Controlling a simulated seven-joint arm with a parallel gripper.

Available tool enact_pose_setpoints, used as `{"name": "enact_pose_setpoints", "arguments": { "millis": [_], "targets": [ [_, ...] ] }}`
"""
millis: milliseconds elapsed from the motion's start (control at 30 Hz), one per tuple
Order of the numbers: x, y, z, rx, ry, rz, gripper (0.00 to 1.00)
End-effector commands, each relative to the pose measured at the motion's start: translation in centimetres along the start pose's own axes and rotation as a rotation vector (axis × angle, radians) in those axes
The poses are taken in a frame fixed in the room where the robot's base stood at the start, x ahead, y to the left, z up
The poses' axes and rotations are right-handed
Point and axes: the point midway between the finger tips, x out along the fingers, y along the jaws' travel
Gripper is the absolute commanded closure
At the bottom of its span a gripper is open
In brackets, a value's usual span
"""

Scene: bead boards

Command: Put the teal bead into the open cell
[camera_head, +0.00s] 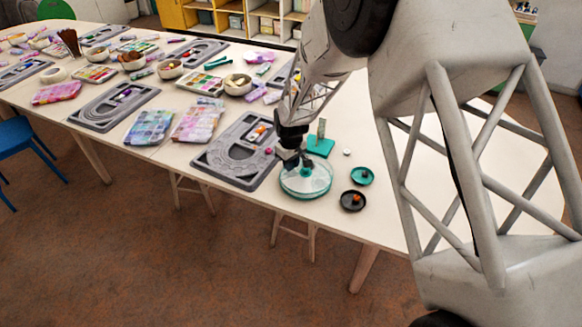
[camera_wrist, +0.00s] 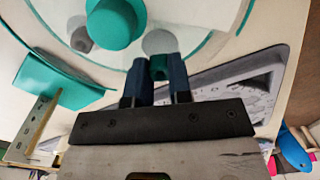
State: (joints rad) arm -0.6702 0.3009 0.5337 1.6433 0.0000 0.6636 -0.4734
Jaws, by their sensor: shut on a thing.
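My gripper (camera_wrist: 159,80) points down at the near rim of a round clear case (camera_head: 306,182) with a teal rim. It is shut on the small teal bead (camera_wrist: 159,67), which shows between its two dark fingers. In the head view my gripper (camera_head: 292,158) is at the case's upper left, and the bead is hidden there. In the wrist view the case has a large teal knob (camera_wrist: 115,24) in its middle. A pale grey round patch (camera_wrist: 160,42) lies just beyond the bead, and a darker one (camera_wrist: 81,38) left of the knob. I cannot tell which is the open cell.
A grey bead board (camera_head: 238,160) lies left of the case. A teal block with an upright piece (camera_head: 320,146) stands behind it. A teal dish (camera_head: 362,176), a black dish (camera_head: 352,201) and a small white piece (camera_head: 347,152) lie to the right. The table's front edge is close.

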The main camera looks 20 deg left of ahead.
Motion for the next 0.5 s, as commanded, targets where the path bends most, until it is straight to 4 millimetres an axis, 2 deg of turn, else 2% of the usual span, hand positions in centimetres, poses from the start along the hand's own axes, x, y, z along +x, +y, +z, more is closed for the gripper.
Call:
{"name": "enact_pose_setpoints", "arguments": {
  "millis": [167,500],
  "targets": [
    [1.6,0.0,0.0,0.0,-0.001,0.0,1.0],
    [1.8,0.0,0.0,0.0,0.0,0.0,1.0]
  ]
}}
